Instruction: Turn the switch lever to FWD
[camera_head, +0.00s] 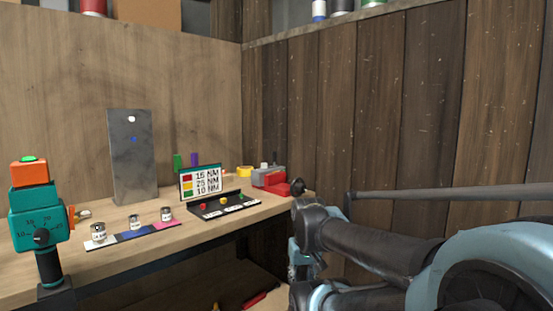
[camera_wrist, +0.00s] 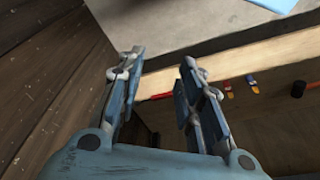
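A teal power tool (camera_head: 42,222) with an orange top (camera_head: 29,172) and a green button stands upright at the left end of the workbench in the head view. I cannot make out a FWD mark, nor tell which part is the switch lever. My gripper (camera_wrist: 161,62) is open and empty in the wrist view, beside the bench edge. In the head view it is partly hidden by my arm, far to the right of the tool.
The workbench (camera_head: 185,236) carries a grey upright panel (camera_head: 132,155), several small jars on coloured pads, a torque sign (camera_head: 200,182) and a black tray (camera_head: 225,205). A red and grey object (camera_head: 270,180) sits at the bench's right end. Wooden walls stand behind and right.

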